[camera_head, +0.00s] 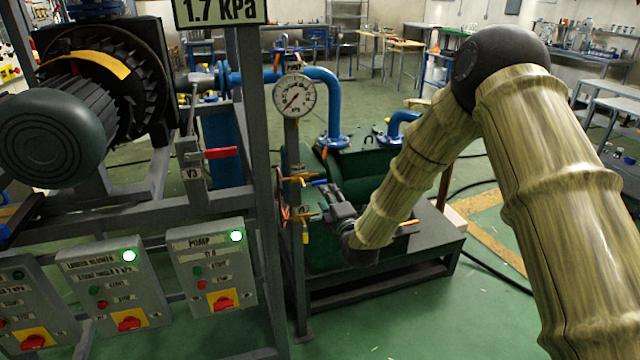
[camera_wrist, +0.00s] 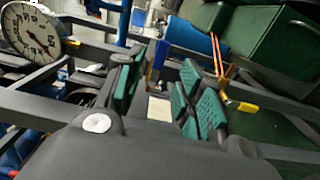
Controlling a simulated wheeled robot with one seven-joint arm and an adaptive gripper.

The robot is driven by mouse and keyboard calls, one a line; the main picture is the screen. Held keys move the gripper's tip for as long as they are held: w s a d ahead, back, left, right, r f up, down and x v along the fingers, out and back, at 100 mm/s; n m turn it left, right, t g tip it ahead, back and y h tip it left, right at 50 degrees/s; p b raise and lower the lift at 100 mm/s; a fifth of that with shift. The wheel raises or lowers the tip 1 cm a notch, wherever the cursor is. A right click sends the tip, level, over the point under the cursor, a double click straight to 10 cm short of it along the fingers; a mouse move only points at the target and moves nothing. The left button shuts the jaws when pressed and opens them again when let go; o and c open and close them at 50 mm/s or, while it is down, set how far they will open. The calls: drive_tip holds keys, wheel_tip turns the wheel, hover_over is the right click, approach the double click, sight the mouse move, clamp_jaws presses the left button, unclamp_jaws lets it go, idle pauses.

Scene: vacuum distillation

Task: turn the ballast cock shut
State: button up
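Two small brass cocks sit on the gauge post, one with a blue lever (camera_head: 320,183) and one below it with a yellow lever (camera_head: 305,237). I cannot read which is the ballast cock. My gripper (camera_head: 328,200) is close to the post, just right of the blue lever. In the wrist view my gripper (camera_wrist: 160,82) is open, its green-padded fingers apart. The blue lever (camera_wrist: 157,56) shows beyond the gap between them, and I cannot tell whether it touches a finger. The yellow lever (camera_wrist: 248,107) lies to the right, outside the fingers.
A round pressure gauge (camera_head: 294,96) is on the post above the cocks. A red-handled valve marked V3 (camera_head: 222,153) is to the left. Control boxes (camera_head: 212,268) with green lamps stand at lower left. A green tank (camera_head: 355,150) stands behind my gripper. A display (camera_head: 220,11) reads 1.7 kPa.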

sight(321, 184)
drive_tip(key=p+x, duration=0.1)
drive_tip(key=x, duration=0.8)
drive_tip(key=shift+f, duration=0.1)
drive_tip(key=shift+s, duration=0.1)
clamp_jaws()
